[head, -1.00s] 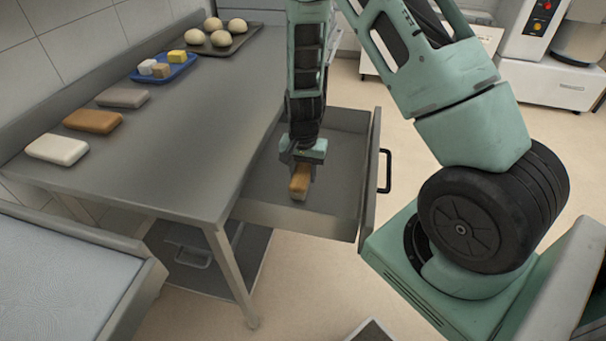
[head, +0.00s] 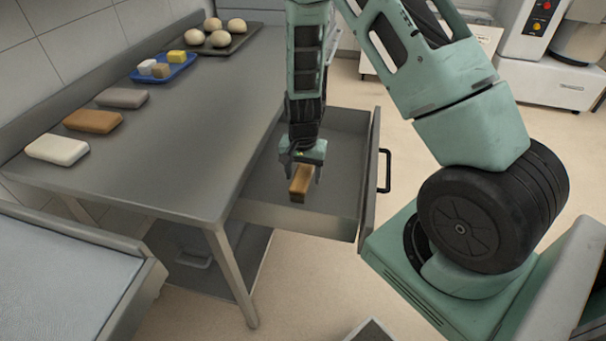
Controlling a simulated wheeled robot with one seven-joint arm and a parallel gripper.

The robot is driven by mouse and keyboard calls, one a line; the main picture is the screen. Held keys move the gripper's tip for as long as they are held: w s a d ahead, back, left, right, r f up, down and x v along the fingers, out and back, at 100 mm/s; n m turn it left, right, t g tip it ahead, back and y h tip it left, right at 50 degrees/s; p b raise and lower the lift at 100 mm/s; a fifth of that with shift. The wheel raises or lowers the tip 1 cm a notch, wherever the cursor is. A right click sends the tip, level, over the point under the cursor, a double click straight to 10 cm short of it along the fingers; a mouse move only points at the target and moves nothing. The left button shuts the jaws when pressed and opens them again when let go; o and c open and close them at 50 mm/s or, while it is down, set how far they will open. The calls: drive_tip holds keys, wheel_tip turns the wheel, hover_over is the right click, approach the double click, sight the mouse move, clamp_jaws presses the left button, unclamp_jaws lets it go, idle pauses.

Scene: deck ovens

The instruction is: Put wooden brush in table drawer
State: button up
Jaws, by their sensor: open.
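The wooden brush (head: 300,184) is a small brown block inside the open table drawer (head: 265,211). It appears to lie on the drawer floor, and its far end is partly hidden by my gripper. My gripper (head: 302,177) points down into the drawer, right over the brush. Its fingers are apart, one on each side of the brush. The drawer is pulled out to the right from under the grey metal table (head: 190,130), with a black handle (head: 385,171) on its front.
On the table lie white (head: 57,150), brown (head: 94,121) and grey (head: 122,97) blocks, a blue tray (head: 140,79) with small pieces, and a dark tray (head: 243,43) with several dough balls. A lower shelf (head: 255,250) sits below.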

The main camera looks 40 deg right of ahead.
sight(302, 171)
wheel_tip(302, 171, up, 11)
drive_tip(key=s+a+r+n+y, duration=0.1)
drive_tip(key=s+a+r+n, duration=0.3)
drive_tip(key=a, duration=0.4)
drive_tip(key=s+a+r+n, duration=0.4)
drive_tip(key=a, duration=0.5)
drive_tip(key=s+a+r+n, duration=0.2)
drive_tip(key=s+a+n, duration=0.1)
drive_tip(key=s+n, duration=0.2)
drive_tip(key=s+a+r+n, duration=0.3)
drive_tip(key=s+n, duration=0.2)
drive_tip(key=s, duration=0.4)
drive_tip(key=shift+s+a, duration=0.2)
drive_tip(key=shift+a, duration=0.1)
